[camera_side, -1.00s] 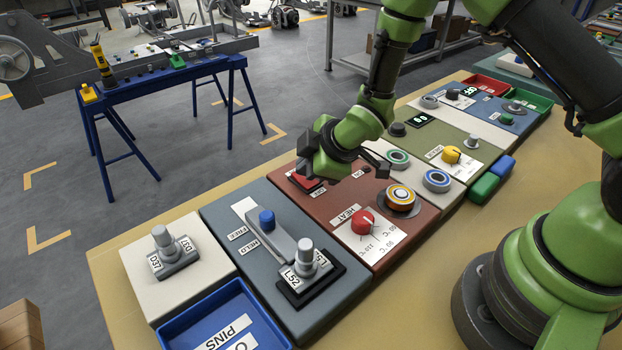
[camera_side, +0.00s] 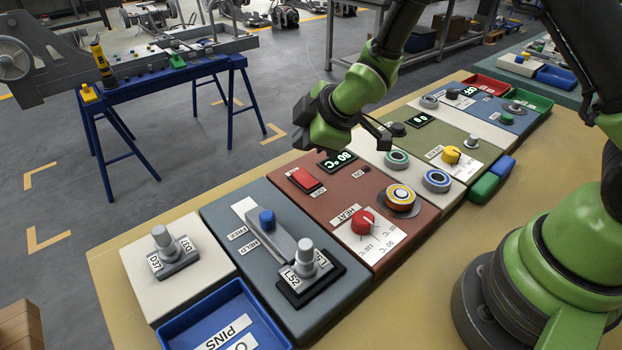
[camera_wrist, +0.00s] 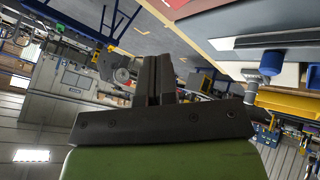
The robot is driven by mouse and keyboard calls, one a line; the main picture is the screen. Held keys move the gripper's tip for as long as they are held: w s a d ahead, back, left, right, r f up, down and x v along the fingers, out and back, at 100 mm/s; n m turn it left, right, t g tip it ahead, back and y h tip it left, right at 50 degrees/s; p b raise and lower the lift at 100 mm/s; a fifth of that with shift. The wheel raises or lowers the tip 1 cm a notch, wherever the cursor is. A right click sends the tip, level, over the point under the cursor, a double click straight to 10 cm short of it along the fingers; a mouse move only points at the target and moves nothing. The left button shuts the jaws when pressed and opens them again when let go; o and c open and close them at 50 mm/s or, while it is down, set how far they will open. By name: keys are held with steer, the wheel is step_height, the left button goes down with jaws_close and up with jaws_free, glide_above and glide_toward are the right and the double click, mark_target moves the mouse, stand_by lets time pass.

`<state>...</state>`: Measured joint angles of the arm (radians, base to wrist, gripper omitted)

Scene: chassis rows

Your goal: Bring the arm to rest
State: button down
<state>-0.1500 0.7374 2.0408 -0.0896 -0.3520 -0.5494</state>
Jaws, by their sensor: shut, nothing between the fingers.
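My gripper (camera_side: 306,122) is in the air above the far edge of the red-brown panel (camera_side: 402,235), apart from everything on it. In the wrist view my gripper (camera_wrist: 154,60) shows with its two dark fingers together and nothing between them. On the red-brown panel are a red rocker switch (camera_side: 306,180), a lit display (camera_side: 337,160) reading 60 °C or similar, a red HEAT knob (camera_side: 362,221) and a round stack of orange and grey rings (camera_side: 400,197).
A blue-grey panel with a blue-knobbed slider (camera_side: 267,220) and a grey L52 part (camera_side: 304,260) stands nearer the camera. Air beyond the table's far edge is clear.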

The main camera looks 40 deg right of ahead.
steer(key=shift+r, duration=0.15)
steer(key=s+d+r+m+h, duration=0.1)
steer(key=s+d+r+m, duration=0.1)
steer(key=s+r+m, duration=0.35)
steer(key=s+d+r+m, duration=0.2)
steer(key=r, duration=0.6)
steer(key=s+r+m, duration=0.3)
steer(key=s+m, duration=0.1)
steer(key=s, duration=0.4)
steer(key=s+r+m+y, duration=0.1)
steer(key=s+r+m, duration=0.2)
steer(key=s, duration=0.5)
steer(key=shift+s+m, duration=0.25)
steer(key=shift+m, duration=0.2)
